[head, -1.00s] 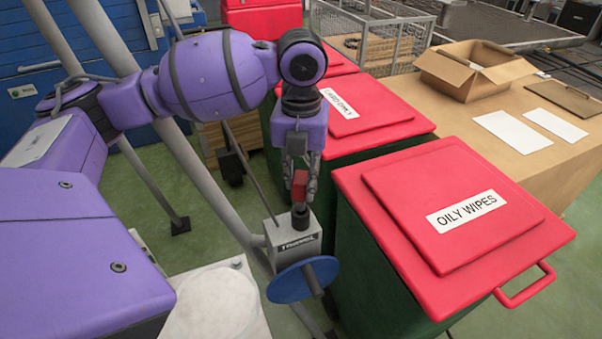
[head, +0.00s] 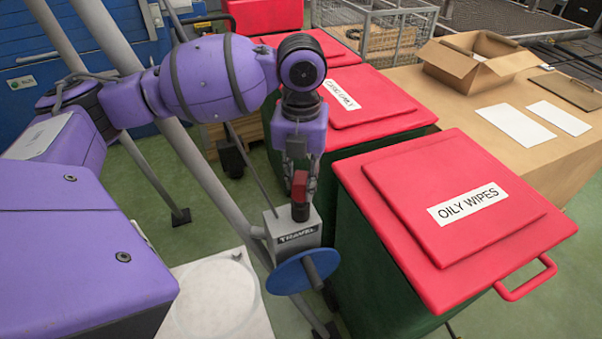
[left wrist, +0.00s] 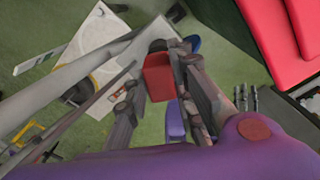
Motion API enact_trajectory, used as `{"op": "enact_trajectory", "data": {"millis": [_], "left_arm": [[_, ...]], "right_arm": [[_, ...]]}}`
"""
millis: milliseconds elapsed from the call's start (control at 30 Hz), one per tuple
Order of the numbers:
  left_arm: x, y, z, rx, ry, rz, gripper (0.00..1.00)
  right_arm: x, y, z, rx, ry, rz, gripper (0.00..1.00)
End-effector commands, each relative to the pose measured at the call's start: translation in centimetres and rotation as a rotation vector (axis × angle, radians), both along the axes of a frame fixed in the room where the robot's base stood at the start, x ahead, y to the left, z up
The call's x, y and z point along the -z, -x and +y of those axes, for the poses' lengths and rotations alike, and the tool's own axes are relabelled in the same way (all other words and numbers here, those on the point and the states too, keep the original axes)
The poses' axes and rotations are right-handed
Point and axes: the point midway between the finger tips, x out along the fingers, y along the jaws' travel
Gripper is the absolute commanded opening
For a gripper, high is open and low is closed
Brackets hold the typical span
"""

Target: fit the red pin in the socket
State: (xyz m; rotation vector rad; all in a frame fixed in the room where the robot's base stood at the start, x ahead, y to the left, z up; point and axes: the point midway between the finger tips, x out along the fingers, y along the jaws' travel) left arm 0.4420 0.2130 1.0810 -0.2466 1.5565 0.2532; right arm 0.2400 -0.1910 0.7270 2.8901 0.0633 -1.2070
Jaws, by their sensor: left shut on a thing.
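The red pin (head: 300,185) is a red block with a dark round lower part, held upright. My left gripper (head: 300,178) is shut on its red part, one finger on each side. The dark lower part meets the top of a grey box (head: 297,237) marked TRAVEL, with a blue wheel on its front. The socket itself is hidden under the pin, so I cannot tell how deep the pin sits. In the left wrist view the red pin (left wrist: 158,78) is between the fingers, its dark end towards the box.
A red-lidded OILY WIPES bin (head: 480,250) stands close to the right of the box, with another red-lidded bin (head: 385,115) behind. A slanted grey pole (head: 185,155) passes left of the box. The blue wheel (head: 303,272) juts forward. A cardboard box (head: 478,65) stands on the far table.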

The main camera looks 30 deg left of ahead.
Motion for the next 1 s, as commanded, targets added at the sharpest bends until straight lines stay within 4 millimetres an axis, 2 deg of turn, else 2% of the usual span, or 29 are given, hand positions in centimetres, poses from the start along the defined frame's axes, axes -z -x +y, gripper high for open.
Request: {"op": "enact_trajectory", "data": {"millis": [900, 933, 1000], "left_arm": [[2.3, 0.0, 0.0, 0.000, 0.000, 0.000, 0.00], [2.3, 0.0, 0.0, 0.000, 0.001, 0.000, 0.26], [2.3, 0.0, 0.0, 0.000, 0.001, -0.001, 0.35]], "right_arm": [[1.0, 0.9, 0.0, 0.001, 0.000, 0.022, 0.40], [0.9, 0.9, 0.0, 0.001, 0.000, 0.022, 0.40], [0.9, 0.8, 0.0, 0.001, 0.000, 0.021, 0.40]]}}
